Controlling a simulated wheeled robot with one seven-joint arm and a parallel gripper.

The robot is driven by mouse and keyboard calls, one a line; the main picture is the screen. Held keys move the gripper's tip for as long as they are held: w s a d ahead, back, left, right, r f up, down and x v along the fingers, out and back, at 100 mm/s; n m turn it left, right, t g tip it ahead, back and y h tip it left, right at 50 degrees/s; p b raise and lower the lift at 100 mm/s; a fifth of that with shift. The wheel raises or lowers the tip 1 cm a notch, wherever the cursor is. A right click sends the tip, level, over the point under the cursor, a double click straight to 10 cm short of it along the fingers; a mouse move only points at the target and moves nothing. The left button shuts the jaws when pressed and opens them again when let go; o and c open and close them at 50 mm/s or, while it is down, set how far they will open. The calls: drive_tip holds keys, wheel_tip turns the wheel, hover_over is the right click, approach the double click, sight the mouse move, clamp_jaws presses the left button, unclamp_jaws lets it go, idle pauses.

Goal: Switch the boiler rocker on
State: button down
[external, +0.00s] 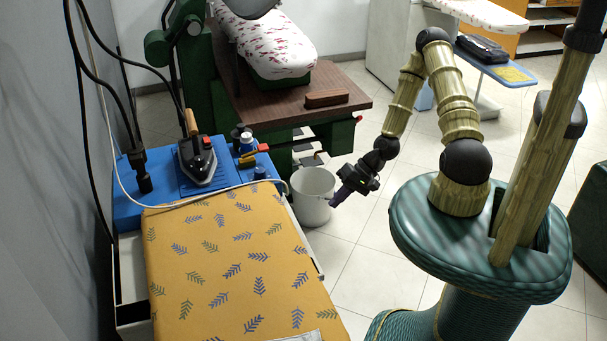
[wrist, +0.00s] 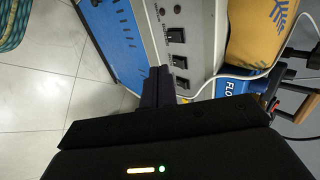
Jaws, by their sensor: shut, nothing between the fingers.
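A grey control panel (wrist: 192,20) on the side of the ironing station fills the upper middle of the wrist view. It carries black rocker switches: one (wrist: 176,35) higher up, one (wrist: 179,61) in the middle and one (wrist: 182,82) lowest, close beside my fingertips. My gripper (wrist: 157,84) is shut and empty, in front of the panel; contact cannot be told. In the external view my gripper (external: 338,200) is right of the ironing board; the panel is hidden there.
The yellow leaf-patterned board (external: 220,260) lies left of my gripper, with an iron (external: 197,160) on the blue top (external: 128,212) behind it. A white bucket (external: 312,197) stands close behind my gripper. A pale cable (wrist: 205,86) crosses the panel's edge. Open floor (external: 355,240) lies between my base and the station.

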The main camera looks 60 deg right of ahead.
drive_tip(key=f+t+y+b, duration=0.1)
drive_tip(key=b, duration=0.1)
drive_tip(key=s+d+f+b, duration=0.1)
drive_tip(key=f+b, duration=0.1)
drive_tip(key=shift+s+d+t+y, duration=0.15)
drive_tip(key=shift+t+y, duration=0.25)
idle(0.4)
drive_tip(key=r+p+x, duration=0.1)
drive_tip(key=x, duration=1.2)
drive_tip(key=shift+w+a, duration=0.55)
drive_tip(key=shift+r, duration=0.1)
